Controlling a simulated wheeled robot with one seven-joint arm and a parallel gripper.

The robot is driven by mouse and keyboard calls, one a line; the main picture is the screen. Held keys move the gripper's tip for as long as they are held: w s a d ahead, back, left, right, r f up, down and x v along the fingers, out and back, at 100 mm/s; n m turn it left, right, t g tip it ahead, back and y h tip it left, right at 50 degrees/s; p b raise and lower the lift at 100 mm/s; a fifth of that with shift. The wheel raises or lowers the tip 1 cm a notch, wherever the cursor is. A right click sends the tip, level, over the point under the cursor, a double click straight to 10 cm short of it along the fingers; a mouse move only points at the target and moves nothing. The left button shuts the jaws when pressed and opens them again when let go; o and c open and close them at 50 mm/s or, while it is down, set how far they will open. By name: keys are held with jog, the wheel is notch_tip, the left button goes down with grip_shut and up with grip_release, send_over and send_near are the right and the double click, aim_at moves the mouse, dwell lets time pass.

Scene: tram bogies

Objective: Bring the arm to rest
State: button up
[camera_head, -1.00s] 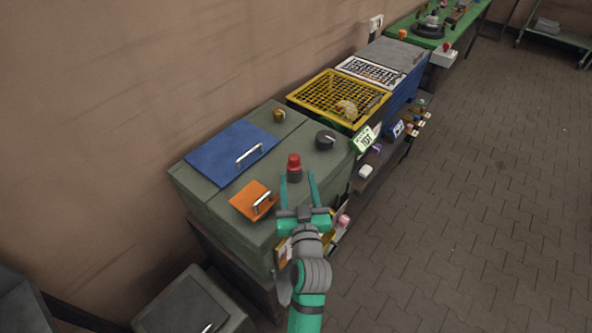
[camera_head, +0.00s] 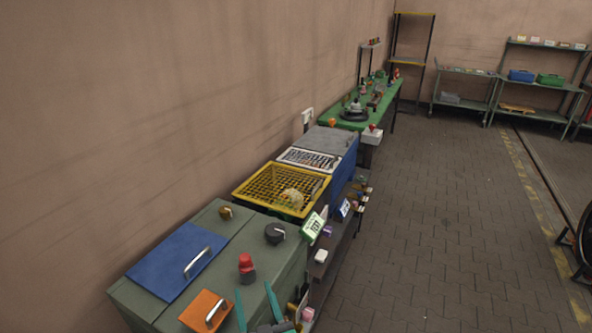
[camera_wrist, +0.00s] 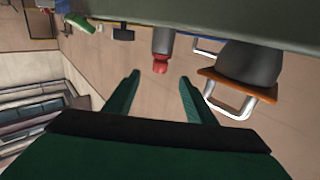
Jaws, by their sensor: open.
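My gripper (camera_head: 257,308) shows at the bottom of the head view, its two teal fingers apart with nothing between them. It is over the front part of the grey-green cabinet (camera_head: 262,232), near the red-topped knob (camera_head: 247,268) and the orange flap (camera_head: 206,311). In the wrist view the gripper (camera_wrist: 157,80) is also open and empty. There the red-topped knob (camera_wrist: 160,66) is beyond the fingertips, and the orange flap with its handle (camera_wrist: 238,88) is to the right. Most of my arm is below the head view's edge.
A blue lid (camera_head: 177,261) with a handle and a black knob (camera_head: 275,233) are on the cabinet. A yellow mesh basket (camera_head: 250,190) stands behind it, then a green table (camera_head: 345,123). The wall is close on the left. The paved floor (camera_head: 430,230) on the right is clear.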

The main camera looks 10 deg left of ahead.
jog(key=s+d+f+m+h, duration=0.2)
jog(key=s+d+f+h, duration=0.1)
jog(key=s+d+f, duration=0.4)
jog(key=s+d+f+m+h, duration=0.25)
jog(key=s+f, duration=0.25)
jog(key=s, duration=0.5)
jog(key=s+d+h, duration=0.1)
jog(key=s+d, duration=0.1)
jog(key=s, duration=0.6)
jog(key=s+d+r+g+h, duration=0.1)
jog(key=s+d, duration=0.2)
jog(key=s, duration=0.6)
jog(key=shift+s+d, duration=0.15)
jog(key=shift+s, duration=0.1)
jog(key=shift+s+r+m, duration=0.1)
jog(key=shift+m, duration=0.15)
jog(key=shift+c, duration=0.3)
jog(key=c, duration=0.4)
